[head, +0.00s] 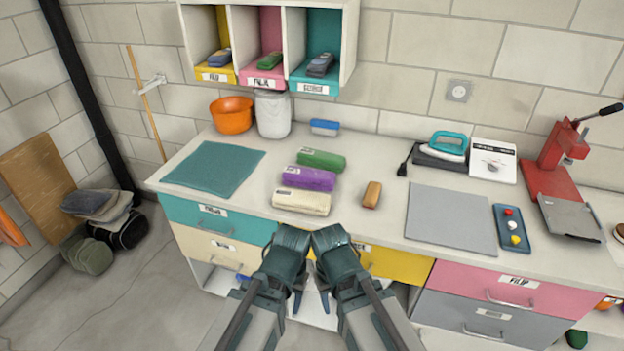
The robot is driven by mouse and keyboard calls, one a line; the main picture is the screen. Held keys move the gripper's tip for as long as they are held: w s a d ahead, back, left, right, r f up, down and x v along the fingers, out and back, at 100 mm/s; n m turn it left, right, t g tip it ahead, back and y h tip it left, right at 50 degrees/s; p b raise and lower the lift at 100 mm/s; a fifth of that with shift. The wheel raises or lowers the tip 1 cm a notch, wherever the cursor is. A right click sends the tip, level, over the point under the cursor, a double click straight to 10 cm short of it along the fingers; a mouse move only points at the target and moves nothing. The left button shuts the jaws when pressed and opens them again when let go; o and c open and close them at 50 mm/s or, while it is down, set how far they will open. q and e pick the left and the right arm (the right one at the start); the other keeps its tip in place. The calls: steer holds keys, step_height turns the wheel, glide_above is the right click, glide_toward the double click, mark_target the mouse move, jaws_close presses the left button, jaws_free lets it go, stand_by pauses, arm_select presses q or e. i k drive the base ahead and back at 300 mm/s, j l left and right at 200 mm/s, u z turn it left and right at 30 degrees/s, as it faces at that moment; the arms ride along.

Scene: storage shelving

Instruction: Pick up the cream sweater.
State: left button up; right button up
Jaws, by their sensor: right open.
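The cream sweater (301,201) is a rolled, cream bundle with a small label. It lies near the front edge of the white counter, in front of a purple roll (309,178) and a green roll (321,160). My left gripper (297,301) and my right gripper (324,301) are side by side at the bottom middle, in front of the counter and apart from the sweater. The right gripper is open and empty. The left gripper's fingers are mostly hidden, so its opening cannot be told.
A teal mat (213,168) lies left of the rolls, and a brown brush (372,195) lies to their right. A grey mat (450,218) and red press (553,175) stand farther right. Cubbies (348,40) hang above the counter. Drawers (395,265) line its front.

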mark_target(317, 204)
steer(key=i+j+z, duration=0.15)
steer(key=j, duration=0.15)
steer(key=i+j+z, duration=0.15)
steer(key=j, duration=0.15)
steer(key=i+j+z, duration=0.15)
steer(key=j, duration=0.2)
steer(key=i+j+z, duration=0.15)
steer(key=j, duration=0.2)
